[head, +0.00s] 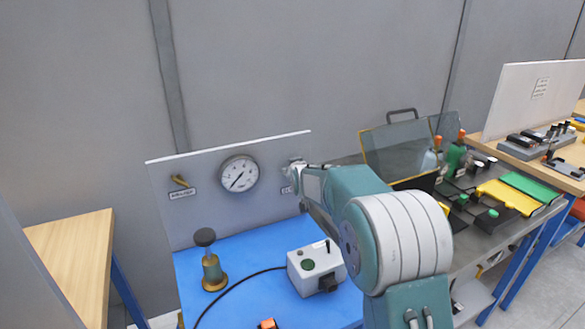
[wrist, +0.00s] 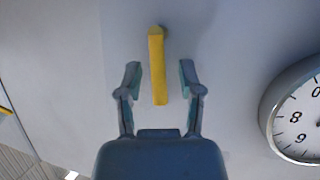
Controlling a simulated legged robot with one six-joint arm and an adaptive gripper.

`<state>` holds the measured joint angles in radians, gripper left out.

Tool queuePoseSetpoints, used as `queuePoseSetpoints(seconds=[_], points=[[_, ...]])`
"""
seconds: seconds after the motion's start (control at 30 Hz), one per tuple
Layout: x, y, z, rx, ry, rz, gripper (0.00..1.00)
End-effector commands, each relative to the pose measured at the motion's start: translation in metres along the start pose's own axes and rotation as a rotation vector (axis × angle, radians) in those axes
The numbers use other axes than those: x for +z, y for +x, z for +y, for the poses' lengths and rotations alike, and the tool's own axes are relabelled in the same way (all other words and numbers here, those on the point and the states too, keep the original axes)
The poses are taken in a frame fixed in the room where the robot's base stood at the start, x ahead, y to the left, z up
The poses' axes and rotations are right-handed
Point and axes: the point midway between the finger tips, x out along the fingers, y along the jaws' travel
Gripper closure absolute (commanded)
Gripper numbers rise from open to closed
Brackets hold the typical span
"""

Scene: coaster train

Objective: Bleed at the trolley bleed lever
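A yellow lever (wrist: 158,68) on the grey panel (head: 210,215) stands between the two fingers of my gripper (wrist: 160,82) in the wrist view. The fingers are open, with a gap on each side of the lever. In the head view my gripper (head: 296,171) is at the panel's right end, right of the round gauge (head: 239,173); it hides the lever there. A label (head: 287,190) beside it is partly covered and I cannot read it. A brass lever (head: 180,181) with its own label sits left of the gauge.
Below the panel, a blue bench top (head: 240,260) holds a brass device with a black knob (head: 213,270) and a grey box (head: 316,268) with a cable. A metal table (head: 480,235) with bottles and coloured trays stands right. A wooden table (head: 70,255) is at left.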

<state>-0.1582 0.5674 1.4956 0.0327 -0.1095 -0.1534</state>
Motion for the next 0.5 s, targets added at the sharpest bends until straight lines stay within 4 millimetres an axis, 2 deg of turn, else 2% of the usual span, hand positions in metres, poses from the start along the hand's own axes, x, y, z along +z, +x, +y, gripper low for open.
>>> queuePoseSetpoints(seconds=[0.33, 0.5], points=[[-0.007, -0.005, 0.001, 0.002, -0.001, 0.013, 0.47], [-0.008, -0.024, 0.001, 0.002, -0.001, 0.015, 0.47]])
